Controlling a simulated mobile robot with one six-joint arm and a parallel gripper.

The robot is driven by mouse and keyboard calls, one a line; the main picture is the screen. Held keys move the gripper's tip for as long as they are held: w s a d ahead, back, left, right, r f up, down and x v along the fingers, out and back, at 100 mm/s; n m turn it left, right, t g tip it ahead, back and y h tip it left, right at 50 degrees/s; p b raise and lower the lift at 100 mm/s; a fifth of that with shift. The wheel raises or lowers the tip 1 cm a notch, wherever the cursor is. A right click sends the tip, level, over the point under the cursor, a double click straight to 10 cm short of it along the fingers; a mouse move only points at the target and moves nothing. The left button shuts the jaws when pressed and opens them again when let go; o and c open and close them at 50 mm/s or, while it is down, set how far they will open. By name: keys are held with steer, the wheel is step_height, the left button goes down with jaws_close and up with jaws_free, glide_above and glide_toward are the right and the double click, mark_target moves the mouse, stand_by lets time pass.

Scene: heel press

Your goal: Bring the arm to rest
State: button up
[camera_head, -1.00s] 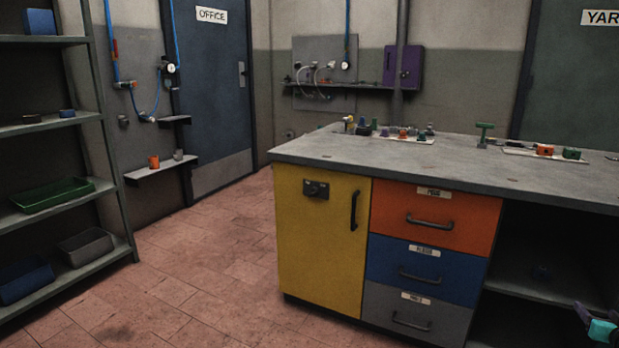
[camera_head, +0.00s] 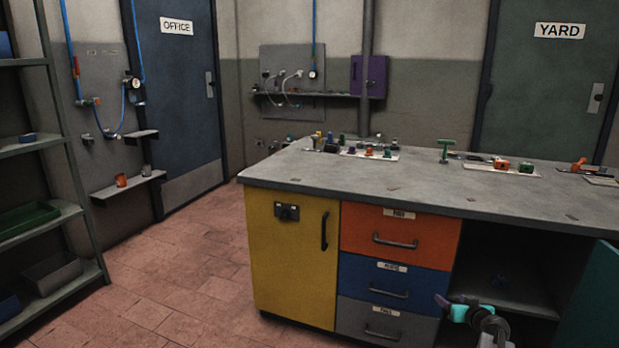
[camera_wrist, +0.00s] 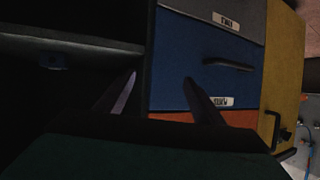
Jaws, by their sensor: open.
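My gripper (camera_head: 446,301) is at the lower right of the head view, in front of the bench's open shelf bay and beside the drawers. In the wrist view my gripper (camera_wrist: 160,82) has its two dark fingers spread apart. No object shows between the fingers. The blue drawer (camera_wrist: 205,62) and part of the orange drawer (camera_wrist: 240,118) lie beyond them, with the picture turned over. I cannot tell whether the fingers touch the bench.
The grey-topped bench (camera_head: 330,186) bears several small parts and tools. A teal panel (camera_head: 592,305) stands at the right edge, close to my arm. A shelf rack (camera_head: 75,212) is at the left. Tiled floor (camera_head: 185,265) is clear between rack and bench.

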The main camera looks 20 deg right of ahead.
steer(key=w+a+f+n+g+y+p, duration=0.1)
steer(key=w+a+y+p, duration=0.1)
steer(key=a, duration=0.6)
steer(key=w+a+f+n+y+p, duration=0.1)
steer(key=w+a+f+p, duration=0.15)
steer(key=a, duration=0.45)
steer(key=s+a+f+n+g+y+p, duration=0.2)
steer(key=s+a+p, duration=0.15)
steer(key=a, duration=0.75)
steer(key=s+a+f+n+g+y+p, duration=0.15)
steer(key=a+p, duration=0.25)
steer(key=a, duration=0.7)
steer(key=s+a+f+n+g+y+p, duration=0.1)
steer(key=s+a+f+g+p, duration=0.25)
steer(key=a, duration=0.65)
steer(key=s+a+f+n+g+p, duration=0.1)
steer(key=s+a+g+p, duration=0.25)
steer(key=s+a, duration=0.4)
steer(key=s+a+n+g+p, duration=0.15)
steer(key=s+a+p, duration=0.25)
steer(key=s, duration=0.7)
steer(key=s+d+m+g+h, duration=0.2)
steer(key=s+d, duration=0.1)
steer(key=s, duration=0.4)
steer(key=s+d+r+m+g+h, duration=0.1)
steer(key=s+d+m+g+h, duration=0.1)
steer(key=s, duration=0.5)
steer(key=shift+s+d+r+m+g+p, duration=0.25)
steer(key=shift+d+m+g, duration=0.2)
steer(key=shift+m, duration=0.25)
